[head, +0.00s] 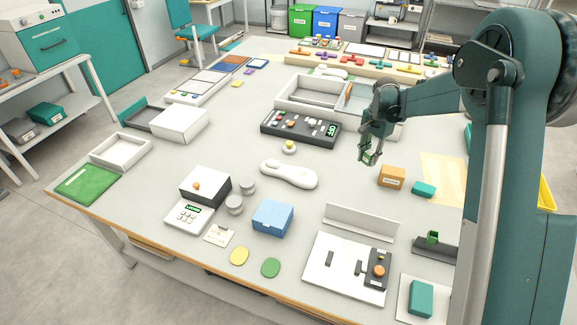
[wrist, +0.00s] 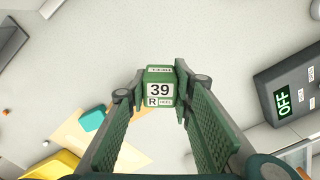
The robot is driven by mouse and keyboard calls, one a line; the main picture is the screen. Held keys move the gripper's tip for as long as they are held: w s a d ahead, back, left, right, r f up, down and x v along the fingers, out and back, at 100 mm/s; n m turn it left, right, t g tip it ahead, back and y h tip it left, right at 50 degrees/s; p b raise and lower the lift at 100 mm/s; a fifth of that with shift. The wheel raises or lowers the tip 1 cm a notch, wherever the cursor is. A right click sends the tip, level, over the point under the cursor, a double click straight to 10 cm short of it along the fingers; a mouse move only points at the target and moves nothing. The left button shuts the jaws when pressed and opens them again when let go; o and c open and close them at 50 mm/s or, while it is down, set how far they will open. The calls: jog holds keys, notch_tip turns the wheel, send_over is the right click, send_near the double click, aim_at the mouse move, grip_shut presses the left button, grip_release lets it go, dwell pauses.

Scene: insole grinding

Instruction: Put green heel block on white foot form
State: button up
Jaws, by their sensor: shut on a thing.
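The green heel block (wrist: 160,88) is held between the two fingers of my gripper (wrist: 154,86). Its face toward the wrist camera has a white label reading 39 and R. In the head view my gripper (head: 369,146) hangs in the air above the table with its fingers downward. The block (head: 368,158) shows small and partly covered between the fingers. The white foot form (head: 289,174) lies on the middle of the table, to the left of my gripper and nearer the front in the picture. I cannot make out the foot form for certain in the wrist view.
A dark control box (head: 300,128) with a green display stands behind the foot form. An orange box (head: 391,177) and a teal block (head: 424,189) lie right of it. A blue box (head: 272,217) stands in front. The table between gripper and foot form looks clear.

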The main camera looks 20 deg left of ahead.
jog(key=s+a+r+n, duration=0.1)
jog(key=a+n, duration=0.1)
jog(key=a, duration=0.7)
jog(key=s+a+n, duration=0.2)
jog(key=a, duration=0.7)
jog(key=n+p, duration=0.2)
jog(key=n, duration=0.1)
send_over(288, 170)
jog(key=shift+r, duration=0.35)
jog(key=shift+f, duration=0.1)
jog(key=shift+w+f+b, duration=0.1)
jog(key=shift+f+b, duration=0.25)
jog(key=shift+f, duration=2.7)
jog(key=shift+f, duration=1.85)
jog(key=shift+f, duration=0.2)
jog(key=o, duration=0.6)
